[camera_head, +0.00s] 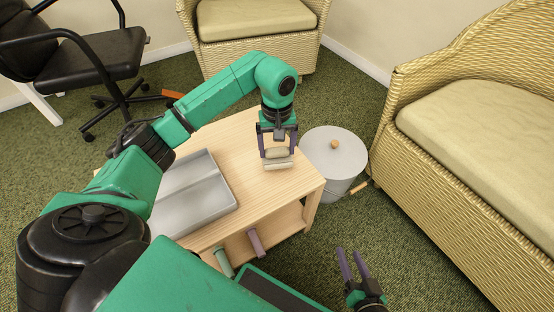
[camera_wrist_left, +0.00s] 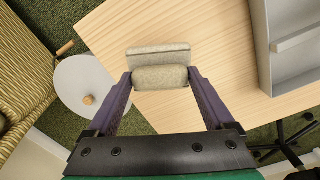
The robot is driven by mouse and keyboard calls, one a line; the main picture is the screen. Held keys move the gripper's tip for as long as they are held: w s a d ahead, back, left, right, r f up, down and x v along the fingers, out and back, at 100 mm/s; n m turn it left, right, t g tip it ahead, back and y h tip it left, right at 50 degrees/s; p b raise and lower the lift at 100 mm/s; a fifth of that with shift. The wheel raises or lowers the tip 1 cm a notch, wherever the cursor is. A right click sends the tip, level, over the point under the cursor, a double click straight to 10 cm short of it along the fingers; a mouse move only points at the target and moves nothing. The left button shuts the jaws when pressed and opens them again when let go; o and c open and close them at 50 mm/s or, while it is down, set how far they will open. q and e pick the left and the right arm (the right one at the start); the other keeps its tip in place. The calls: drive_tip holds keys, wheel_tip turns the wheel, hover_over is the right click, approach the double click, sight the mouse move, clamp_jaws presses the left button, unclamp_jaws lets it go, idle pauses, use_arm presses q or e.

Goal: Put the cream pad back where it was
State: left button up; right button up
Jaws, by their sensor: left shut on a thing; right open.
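The cream pad (camera_head: 278,164) is near the right end of the light wooden table (camera_head: 248,185). In the left wrist view it shows as a rounded part (camera_wrist_left: 160,77) between the fingertips and a flatter slab (camera_wrist_left: 158,56) just beyond. I cannot tell whether these two parts are joined. My left gripper (camera_head: 277,150) points down and is shut on the rounded part, one purple finger at each end. Whether the pad touches the tabletop is unclear. My right gripper (camera_head: 353,265) is open and empty, low in front of the table's right side.
A grey divided tray (camera_head: 190,196) lies on the table's left part. A round grey lidded bin (camera_head: 334,155) with a wooden knob stands right of the table. A green and a mauve roll (camera_head: 256,243) show at the lower shelf. Wicker seats and a black chair stand around.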

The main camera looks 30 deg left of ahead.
sight(277, 157)
use_arm(q)
wheel_tip(277, 157, down, 4)
drive_tip(key=shift+r+b, duration=0.2)
drive_tip(key=shift+b, duration=0.2)
use_arm(e)
drive_tip(key=shift+f, duration=0.65)
use_arm(q)
drive_tip(key=shift+f, duration=0.2)
drive_tip(key=o, duration=0.9)
wheel_tip(277, 157, up, 9)
drive_tip(key=p, duration=0.3)
wheel_tip(277, 157, up, 3)
drive_tip(key=shift+f+p, duration=0.1)
drive_tip(key=shift+p, duration=0.45)
drive_tip(key=shift+r, duration=0.35)
use_arm(e)
drive_tip(key=shift+n+g+h, duration=0.4)
drive_tip(key=shift+g, duration=0.5)
drive_tip(key=r, duration=0.1)
drive_tip(key=d+r, duration=0.1)
drive_tip(key=r, duration=0.2)
drive_tip(key=shift+w+d, duration=0.15)
drive_tip(key=shift+d, duration=0.15)
